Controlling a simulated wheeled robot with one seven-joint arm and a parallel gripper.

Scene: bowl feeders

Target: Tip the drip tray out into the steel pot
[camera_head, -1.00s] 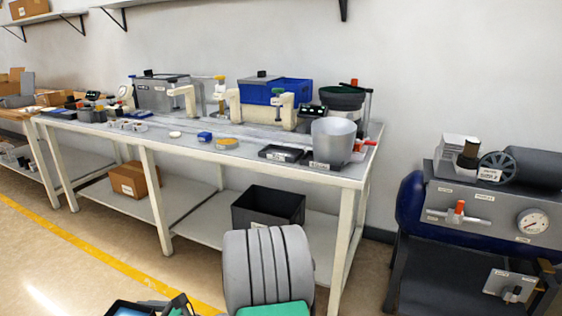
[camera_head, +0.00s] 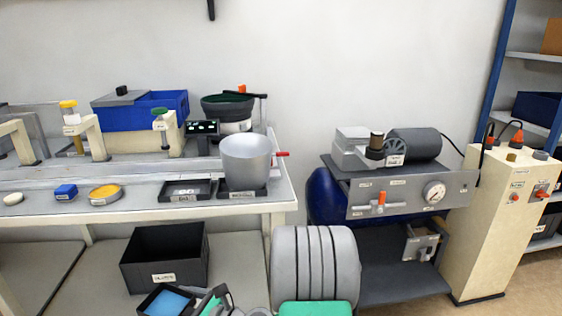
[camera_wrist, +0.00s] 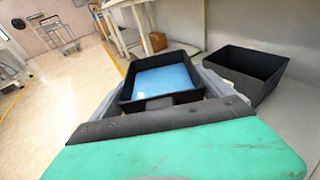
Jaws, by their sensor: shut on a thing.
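The drip tray (camera_head: 152,299) is a black rectangular tray with a blue layer inside, low in the head view. In the wrist view the drip tray (camera_wrist: 187,97) looks about level, and my gripper (camera_wrist: 160,104) is shut on its near wall. My gripper also shows in the head view (camera_head: 205,299), below the bench top. The steel pot (camera_head: 246,158) is a grey, open-topped pot upright on a dark pad at the bench's right end, above and to the right of the tray. Its inside bottom is hidden.
A black bin (camera_head: 165,258) sits on the bench's lower shelf, close to the tray; it also shows in the wrist view (camera_wrist: 240,78). A shallow black tray (camera_head: 184,191) lies left of the pot. A red handle (camera_head: 282,154) is at its right. A compressor bench (camera_head: 395,285) stands farther right.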

